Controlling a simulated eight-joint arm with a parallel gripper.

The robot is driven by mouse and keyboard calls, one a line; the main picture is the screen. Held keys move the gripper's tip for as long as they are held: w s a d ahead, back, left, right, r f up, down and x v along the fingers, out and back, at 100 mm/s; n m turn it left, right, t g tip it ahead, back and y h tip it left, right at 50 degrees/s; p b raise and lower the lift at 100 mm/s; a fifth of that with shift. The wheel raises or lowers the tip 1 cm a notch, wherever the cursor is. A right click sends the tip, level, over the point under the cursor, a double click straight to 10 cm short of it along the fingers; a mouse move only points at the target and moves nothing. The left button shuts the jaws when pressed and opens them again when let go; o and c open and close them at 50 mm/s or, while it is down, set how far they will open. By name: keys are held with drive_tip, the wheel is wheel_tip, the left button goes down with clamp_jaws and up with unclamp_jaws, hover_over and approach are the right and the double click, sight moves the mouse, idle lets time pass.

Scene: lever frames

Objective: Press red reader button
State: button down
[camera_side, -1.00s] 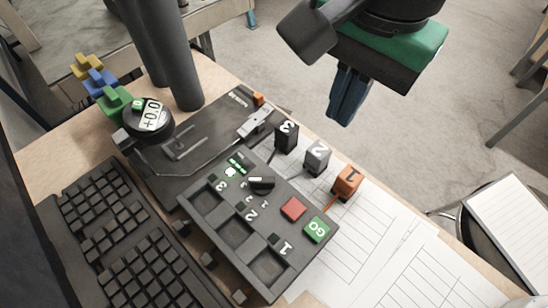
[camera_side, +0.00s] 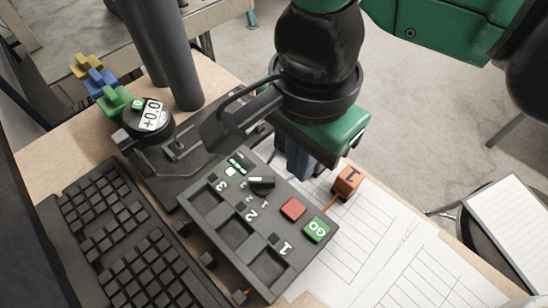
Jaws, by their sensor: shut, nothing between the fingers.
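The reader is a dark box (camera_side: 262,262) with numbered slots, lying on the desk. Its red button (camera_side: 293,209) is square and sits on the top face, beside a green GO button (camera_side: 316,229). My gripper (camera_side: 300,172) is shut and empty. Its blue-grey fingers point down just behind the reader's far edge, up and slightly right of the red button in the picture. The fingertips are partly hard to make out, and I cannot tell their exact height.
An orange block marked 1 (camera_side: 347,180) stands right of my fingers, on paper sheets (camera_side: 385,250). A keyboard (camera_side: 120,240) lies at the left. A round gauge (camera_side: 150,118) and colored pieces (camera_side: 97,82) stand at the back left. My gripper hides the blocks marked 2 and 3.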

sight(293, 207)
wheel_tip(293, 207, down, 9)
drive_tip(key=shift+f, duration=0.15)
idle(0.4)
drive_tip(key=shift+f, duration=0.85)
wheel_tip(293, 207, up, 15)
drive_tip(key=shift+d+f, duration=0.1)
idle(0.6)
